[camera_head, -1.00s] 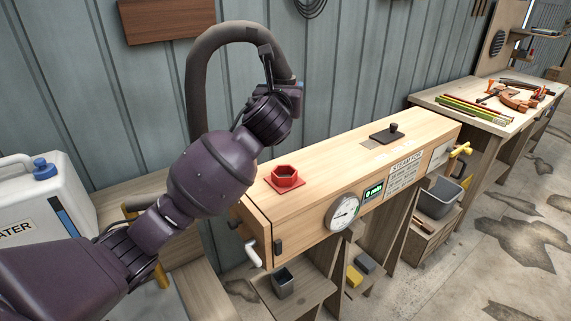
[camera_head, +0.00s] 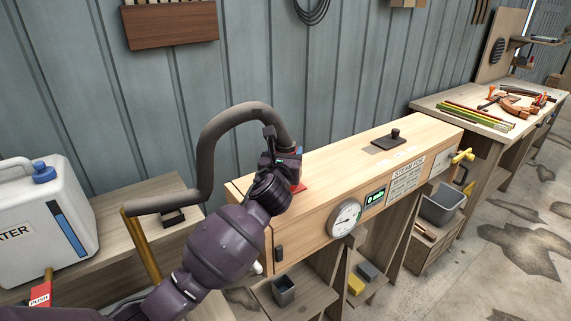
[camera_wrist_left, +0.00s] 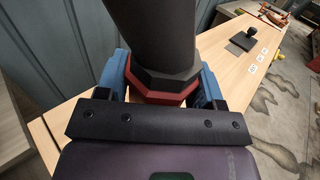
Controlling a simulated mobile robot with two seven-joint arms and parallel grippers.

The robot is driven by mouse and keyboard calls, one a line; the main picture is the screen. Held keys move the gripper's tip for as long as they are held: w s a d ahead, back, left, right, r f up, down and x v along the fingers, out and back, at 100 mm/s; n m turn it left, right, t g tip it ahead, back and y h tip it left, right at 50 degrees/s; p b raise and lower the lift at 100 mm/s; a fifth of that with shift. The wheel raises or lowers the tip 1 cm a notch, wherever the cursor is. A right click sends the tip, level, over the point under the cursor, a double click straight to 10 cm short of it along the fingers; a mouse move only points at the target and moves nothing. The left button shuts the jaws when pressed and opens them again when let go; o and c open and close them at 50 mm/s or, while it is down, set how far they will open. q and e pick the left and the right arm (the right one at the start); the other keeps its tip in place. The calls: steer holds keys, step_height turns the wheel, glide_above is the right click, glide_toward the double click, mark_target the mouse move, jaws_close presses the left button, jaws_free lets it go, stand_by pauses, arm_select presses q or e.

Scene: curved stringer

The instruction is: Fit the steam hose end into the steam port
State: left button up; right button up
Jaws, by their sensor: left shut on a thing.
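The dark grey steam hose (camera_head: 205,140) arches from the left bench to the top of the wooden steam box (camera_head: 340,178). My left gripper (camera_head: 284,162) is shut on the hose end, with the hose pointing down at the red steam port (camera_head: 299,187). In the left wrist view, the blue fingers (camera_wrist_left: 160,85) flank the hose's dark collar (camera_wrist_left: 163,80). The collar stands upright right over the red hexagonal port (camera_wrist_left: 150,97) and looks in line with it. How deep it sits is hidden. My right gripper is in neither view.
A white water container (camera_head: 35,225) stands on the left bench. A gauge (camera_head: 345,217) and a yellow handle (camera_head: 463,156) stick out from the box's front and right end. A black knobbed plate (camera_head: 391,140) lies on its top. A tool bench (camera_head: 490,100) stands at the right.

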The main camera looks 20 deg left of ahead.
arm_select(q)
step_height(320, 180, down, 2)
steer(key=shift+f, duration=0.25)
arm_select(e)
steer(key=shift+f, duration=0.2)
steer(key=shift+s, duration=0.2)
arm_select(q)
steer(key=o, duration=1)
steer(key=shift+f, duration=0.1)
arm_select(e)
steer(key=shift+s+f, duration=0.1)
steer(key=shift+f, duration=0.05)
arm_select(q)
steer(key=shift+s, duration=0.1)
